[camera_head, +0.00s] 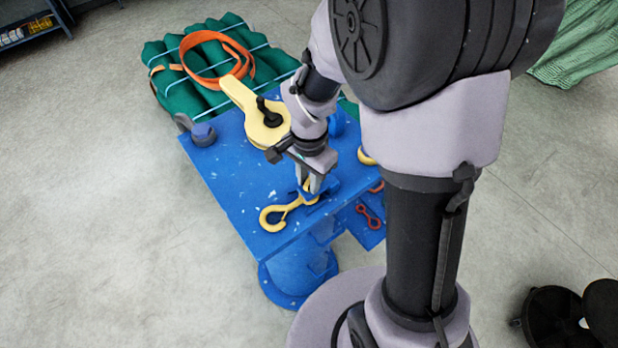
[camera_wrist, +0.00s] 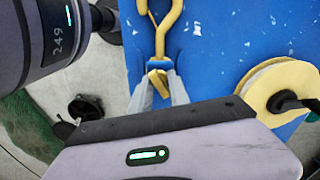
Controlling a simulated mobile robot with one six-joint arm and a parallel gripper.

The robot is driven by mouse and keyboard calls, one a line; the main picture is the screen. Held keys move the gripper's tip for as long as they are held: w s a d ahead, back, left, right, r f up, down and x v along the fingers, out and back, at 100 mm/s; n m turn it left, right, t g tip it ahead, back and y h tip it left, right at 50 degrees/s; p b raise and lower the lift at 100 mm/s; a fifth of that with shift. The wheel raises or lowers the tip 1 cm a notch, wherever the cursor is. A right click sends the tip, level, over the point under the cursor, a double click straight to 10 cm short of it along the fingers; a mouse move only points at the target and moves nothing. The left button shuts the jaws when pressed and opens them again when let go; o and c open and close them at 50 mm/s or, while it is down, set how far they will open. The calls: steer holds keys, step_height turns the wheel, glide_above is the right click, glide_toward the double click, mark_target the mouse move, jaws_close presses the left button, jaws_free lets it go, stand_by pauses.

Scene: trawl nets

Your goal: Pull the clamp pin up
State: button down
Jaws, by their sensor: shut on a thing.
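My gripper (camera_head: 312,186) points down at the blue bench top. In the wrist view its two pale fingers (camera_wrist: 160,92) are shut on a small yellow piece, which I take to be the clamp pin (camera_wrist: 157,77). The pin stands at a small blue clamp block (camera_wrist: 160,64); the fingers hide much of it, and I cannot tell how far it sits in the block. A yellow hook (camera_head: 273,217) lies on the bench with its shank reaching into the clamp; the shank also shows in the wrist view (camera_wrist: 160,38).
Red hardware (camera_head: 370,217) lies right. Green net with an orange strap (camera_head: 235,45) lies behind.

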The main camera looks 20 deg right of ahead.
stand_by(0.3)
step_height(320, 180, up, 4)
steer(key=shift+f+p, duration=0.2)
steer(key=shift+p, duration=0.8)
steer(key=shift+w+f, duration=0.1)
steer(key=c, duration=1.2)
jaws_free()
steer(key=shift+c, duration=0.2)
step_height(320, 180, up, 18)
steer(key=p, duration=0.1)
steer(key=shift+f, duration=0.25)
